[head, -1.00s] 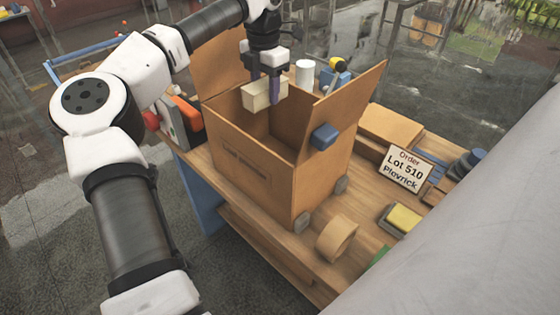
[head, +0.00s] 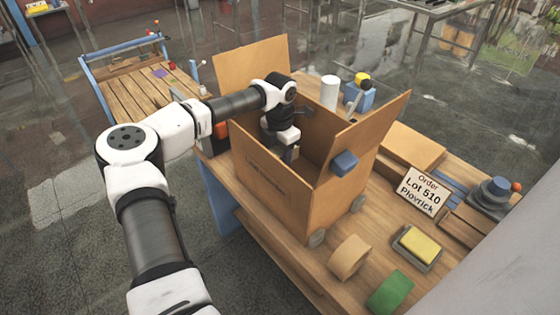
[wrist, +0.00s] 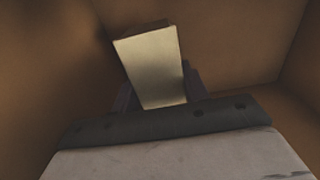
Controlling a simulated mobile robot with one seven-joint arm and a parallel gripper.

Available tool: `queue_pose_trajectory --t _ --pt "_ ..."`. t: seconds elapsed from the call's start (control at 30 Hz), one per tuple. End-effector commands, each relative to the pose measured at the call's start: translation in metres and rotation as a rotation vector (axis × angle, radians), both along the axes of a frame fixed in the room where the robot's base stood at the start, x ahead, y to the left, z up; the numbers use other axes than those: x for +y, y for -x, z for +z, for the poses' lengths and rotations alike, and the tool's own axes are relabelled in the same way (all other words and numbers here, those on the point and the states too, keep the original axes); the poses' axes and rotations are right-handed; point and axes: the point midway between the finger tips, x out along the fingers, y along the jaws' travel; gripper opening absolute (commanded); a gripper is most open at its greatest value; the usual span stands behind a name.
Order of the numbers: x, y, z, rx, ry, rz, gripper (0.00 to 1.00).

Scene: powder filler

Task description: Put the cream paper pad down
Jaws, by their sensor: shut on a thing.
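The cream paper pad (wrist: 150,65) is between the fingers of my gripper (wrist: 158,92) in the wrist view, with brown cardboard walls around it. In the head view my gripper (head: 290,150) is down inside the open cardboard box (head: 270,187), and only a small bit of the pad (head: 295,152) shows there. The box's front wall hides the fingertips and the box floor. I cannot tell whether the pad touches the floor.
The box stands on a wooden table (head: 335,285) with its flaps up. A white cylinder (head: 329,92) stands behind.

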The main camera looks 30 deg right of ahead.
Motion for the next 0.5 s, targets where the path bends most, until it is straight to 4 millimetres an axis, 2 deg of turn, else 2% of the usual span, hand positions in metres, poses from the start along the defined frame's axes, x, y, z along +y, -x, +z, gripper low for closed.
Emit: queue_pose_trajectory --t 0.13,0.33,0.5 --pt "0.0 0.0 -0.01 0.0 0.0 0.0 0.23" --pt "0.0 0.001 -0.039 0.001 -0.001 0.0 0.23" --pt "0.0 0.0 -0.045 -0.001 0.0 0.0 0.23"
